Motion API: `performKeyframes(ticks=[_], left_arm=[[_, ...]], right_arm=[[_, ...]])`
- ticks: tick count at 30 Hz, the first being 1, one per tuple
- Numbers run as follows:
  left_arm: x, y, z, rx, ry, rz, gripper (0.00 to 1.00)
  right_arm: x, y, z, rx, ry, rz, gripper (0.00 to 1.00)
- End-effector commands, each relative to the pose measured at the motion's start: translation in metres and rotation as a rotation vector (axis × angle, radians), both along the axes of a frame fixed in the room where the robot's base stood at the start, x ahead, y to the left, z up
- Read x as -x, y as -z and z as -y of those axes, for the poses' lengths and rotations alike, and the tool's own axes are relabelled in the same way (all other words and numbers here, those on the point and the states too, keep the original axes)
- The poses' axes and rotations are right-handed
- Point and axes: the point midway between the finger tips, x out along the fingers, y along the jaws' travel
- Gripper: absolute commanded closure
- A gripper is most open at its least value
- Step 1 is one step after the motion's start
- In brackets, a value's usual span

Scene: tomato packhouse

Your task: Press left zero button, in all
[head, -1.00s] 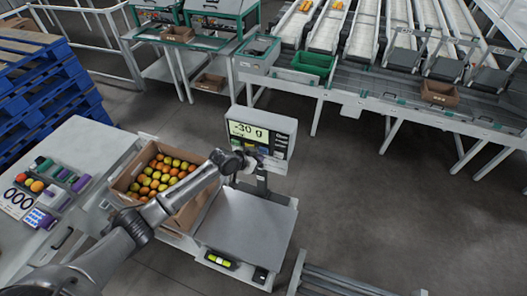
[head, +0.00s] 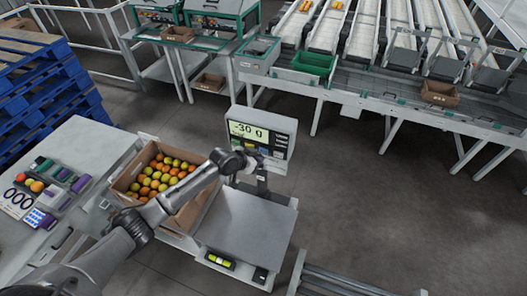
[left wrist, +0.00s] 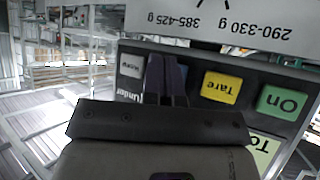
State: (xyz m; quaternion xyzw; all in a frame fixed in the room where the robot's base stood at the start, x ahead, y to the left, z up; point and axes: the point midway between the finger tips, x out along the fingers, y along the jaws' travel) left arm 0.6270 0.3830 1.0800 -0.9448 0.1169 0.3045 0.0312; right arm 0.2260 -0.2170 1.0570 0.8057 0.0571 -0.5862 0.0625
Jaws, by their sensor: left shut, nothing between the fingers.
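The scale's display head (head: 284,126) stands on a post behind the weighing plate (head: 245,222) and reads "-30 g". My left gripper (head: 256,160) is at the lower part of its front panel. In the left wrist view, which shows the panel upside down, the left gripper's fingers (left wrist: 165,76) are shut and empty, in front of the button row. They lie between a yellow Tare button (left wrist: 220,87) and a grey button (left wrist: 131,66) with a small label. A green On button (left wrist: 282,102) is beyond Tare. The fingers hide the panel between; no zero label is readable, and contact cannot be told.
A cardboard box of tomatoes (head: 128,183) stands left of the plate. The left table (head: 85,140) holds small items. Blue pallets (head: 65,85) are at far left, a sorting line (head: 360,98) at the back. Open floor is on the right.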

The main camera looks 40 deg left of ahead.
Motion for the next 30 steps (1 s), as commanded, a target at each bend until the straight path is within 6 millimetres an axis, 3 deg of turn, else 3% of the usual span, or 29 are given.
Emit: performKeyframes(ticks=[30], left_arm=[[-0.0091,0.0001,-0.0028,0.000,0.000,0.000,1.00]], right_arm=[[0.0000,0.0066,0.0000,0.000,0.000,0.000,0.57]])
